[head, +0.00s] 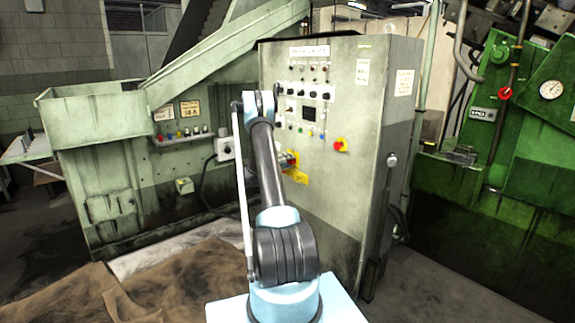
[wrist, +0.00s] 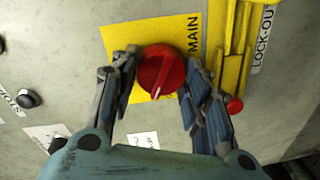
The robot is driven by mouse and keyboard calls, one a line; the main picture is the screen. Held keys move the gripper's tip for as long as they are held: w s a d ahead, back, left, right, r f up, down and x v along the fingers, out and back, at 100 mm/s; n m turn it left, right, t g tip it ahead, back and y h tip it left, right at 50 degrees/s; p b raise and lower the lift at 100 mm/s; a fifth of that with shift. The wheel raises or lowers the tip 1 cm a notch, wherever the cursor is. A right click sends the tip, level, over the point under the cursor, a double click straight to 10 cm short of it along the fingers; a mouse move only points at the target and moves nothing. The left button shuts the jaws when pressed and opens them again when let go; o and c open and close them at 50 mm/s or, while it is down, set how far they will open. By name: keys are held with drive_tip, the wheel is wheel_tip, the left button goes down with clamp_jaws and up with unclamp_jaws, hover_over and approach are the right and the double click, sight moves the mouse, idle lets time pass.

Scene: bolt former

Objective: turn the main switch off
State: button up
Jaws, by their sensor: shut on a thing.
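The main switch is a round red knob (wrist: 161,72) on a yellow plate (wrist: 186,28) marked "MAIN", shown in the wrist view. My gripper (wrist: 160,76) is at the knob, one finger on each side, shut on it. A white mark on the knob runs up and slightly right from its lower edge. In the head view the yellow plate (head: 299,178) shows on the front of the grey control cabinet (head: 340,220). My arm hides part of the switch area there.
A yellow lock-out bracket (wrist: 232,45) with a red knob (wrist: 234,105) stands close to my right finger. A black stop button (wrist: 28,98) is at the left. A red button on yellow (head: 341,145) and several small controls are higher on the cabinet.

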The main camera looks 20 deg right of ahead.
drive_tip(key=n, duration=0.5)
drive_tip(key=shift+w+a+f+g, duration=0.15)
drive_tip(key=shift+g, duration=0.15)
drive_tip(key=shift+n, duration=0.3)
drive_tip(key=o, duration=1.1)
drive_tip(key=shift+c, duration=0.2)
drive_tip(key=f+v, duration=0.1)
drive_tip(key=v, duration=1)
drive_tip(key=shift+a+r, duration=0.4)
drive_tip(key=shift+r, duration=0.05)
